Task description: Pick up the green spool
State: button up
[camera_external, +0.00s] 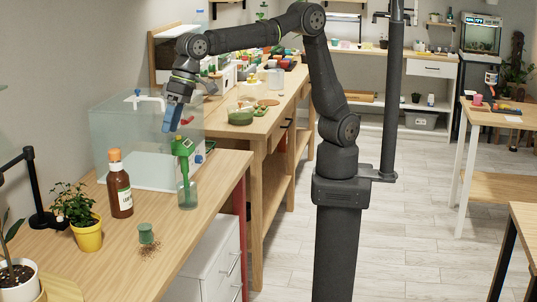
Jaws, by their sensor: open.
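A small green spool-like object (147,233) stands on the wooden counter (185,237) at the lower left, next to a small scatter of brown bits. It is small in view, and I take it for the green spool. My gripper (172,126) has blue fingers pointing down and is open. It hangs in the air in front of the clear tank, above and to the right of the spool and well apart from it. No object shows between the fingers.
A green-handled tool (183,165) stands in a glass (187,196) just below my gripper. A brown sauce bottle (120,188), a yellow-potted plant (87,236) and a clear tank (122,130) stand around the spool. The counter right of the spool is clear.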

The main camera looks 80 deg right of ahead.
jog(key=w+a+f+n, duration=0.2)
jog(key=a+f+n, duration=0.3)
jog(key=f+n, duration=0.45)
send_near(145, 226)
jog(key=shift+m+h, duration=0.3)
jog(key=shift+m, duration=0.15)
jog(key=x, duration=0.4)
jog(key=shift+a+f, duration=0.25)
jog(key=shift+x, duration=2.85)
jog(key=shift+a, duration=0.2)
jog(key=shift+c, duration=0.4)
jog(key=shift+r, duration=0.1)
jog(key=c, duration=0.9)
